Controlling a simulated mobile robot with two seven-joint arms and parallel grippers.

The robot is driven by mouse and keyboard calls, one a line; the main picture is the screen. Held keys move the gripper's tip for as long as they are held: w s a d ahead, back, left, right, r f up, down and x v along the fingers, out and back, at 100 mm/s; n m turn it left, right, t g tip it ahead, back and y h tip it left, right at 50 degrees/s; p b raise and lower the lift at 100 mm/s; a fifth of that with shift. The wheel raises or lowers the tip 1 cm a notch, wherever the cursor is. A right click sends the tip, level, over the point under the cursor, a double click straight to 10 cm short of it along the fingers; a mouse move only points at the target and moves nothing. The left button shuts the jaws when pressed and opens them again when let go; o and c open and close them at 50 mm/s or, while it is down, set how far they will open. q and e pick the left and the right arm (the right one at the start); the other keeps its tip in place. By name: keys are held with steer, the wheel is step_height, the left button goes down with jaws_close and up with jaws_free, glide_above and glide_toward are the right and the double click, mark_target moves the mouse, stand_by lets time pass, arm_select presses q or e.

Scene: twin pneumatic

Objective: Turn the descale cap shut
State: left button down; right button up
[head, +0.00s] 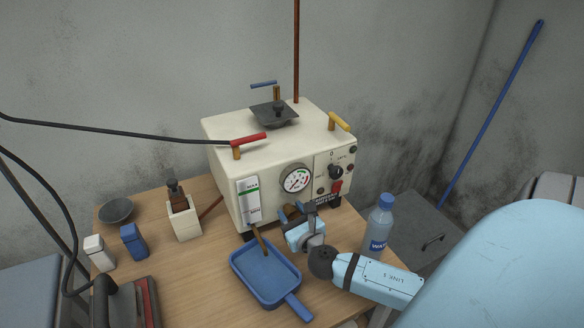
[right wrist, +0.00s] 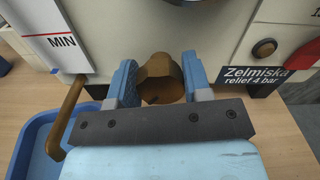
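The descale cap (right wrist: 161,82) is a brass, many-sided knob low on the front of the cream machine (head: 228,160). My right gripper (head: 298,212) reaches the machine's front from the right. In the right wrist view its two blue fingers (right wrist: 160,80) stand one on each side of the cap, with no clear gap, and look shut on it. In the head view the fingers mostly hide the cap. My left gripper is not in view.
A blue tray (head: 238,274) lies just below my right gripper, under a brass pipe (right wrist: 66,118). A black hose (head: 110,130) runs to the red-handled valve (head: 250,139).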

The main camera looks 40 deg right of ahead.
steer(key=shift+c, duration=1.4)
